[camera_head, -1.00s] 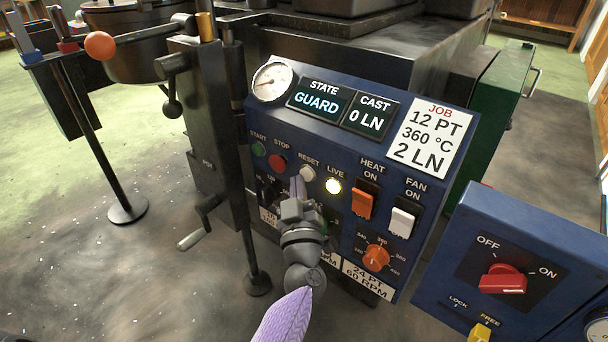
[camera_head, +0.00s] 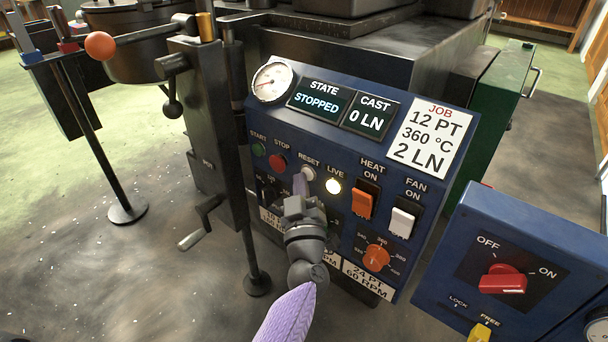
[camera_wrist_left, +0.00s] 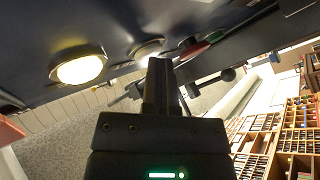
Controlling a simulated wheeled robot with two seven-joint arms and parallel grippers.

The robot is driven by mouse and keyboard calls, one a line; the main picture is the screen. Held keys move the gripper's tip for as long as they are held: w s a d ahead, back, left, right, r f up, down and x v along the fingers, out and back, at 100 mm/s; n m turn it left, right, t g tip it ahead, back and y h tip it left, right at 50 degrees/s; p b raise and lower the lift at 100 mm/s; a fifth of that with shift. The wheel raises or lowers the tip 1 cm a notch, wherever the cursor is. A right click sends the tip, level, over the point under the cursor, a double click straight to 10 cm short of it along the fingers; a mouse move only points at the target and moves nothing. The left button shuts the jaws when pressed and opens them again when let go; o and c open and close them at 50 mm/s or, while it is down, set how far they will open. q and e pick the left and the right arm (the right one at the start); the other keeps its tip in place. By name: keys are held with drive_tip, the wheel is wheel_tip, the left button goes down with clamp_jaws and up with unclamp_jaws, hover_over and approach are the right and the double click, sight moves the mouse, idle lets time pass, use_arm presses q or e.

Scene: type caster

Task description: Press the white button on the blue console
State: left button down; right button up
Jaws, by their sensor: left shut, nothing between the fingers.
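The blue console (camera_head: 330,125) has a white button (camera_head: 308,173) under the label RESET, between the red STOP button and the lit LIVE lamp. My left gripper (camera_head: 300,181) is shut and empty, its fingertips at the lower left edge of the white button. In the left wrist view the fingertips (camera_wrist_left: 161,66) reach up to the white button (camera_wrist_left: 147,48) and overlap its edge. I cannot tell whether they touch it. The console display (camera_head: 318,100) reads STATE STOPPED. My right gripper is not in view.
The green START button (camera_head: 258,149) and red STOP button (camera_head: 277,162) are left of the white button. The LIVE lamp (camera_head: 333,186), orange HEAT switch (camera_head: 363,203) and white FAN switch (camera_head: 403,220) are to its right. A dark post (camera_head: 217,130) with a crank stands close on the left.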

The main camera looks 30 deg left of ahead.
use_arm(q)
drive_tip(key=shift+s+r+p, duration=0.1)
drive_tip(key=shift+s+p, duration=0.25)
drive_tip(key=shift+s, duration=0.05)
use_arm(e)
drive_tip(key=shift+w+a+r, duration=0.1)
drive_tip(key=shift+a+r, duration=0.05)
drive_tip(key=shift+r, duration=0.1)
use_arm(q)
drive_tip(key=s+p, duration=0.3)
drive_tip(key=s, duration=0.3)
drive_tip(key=shift+a, duration=0.25)
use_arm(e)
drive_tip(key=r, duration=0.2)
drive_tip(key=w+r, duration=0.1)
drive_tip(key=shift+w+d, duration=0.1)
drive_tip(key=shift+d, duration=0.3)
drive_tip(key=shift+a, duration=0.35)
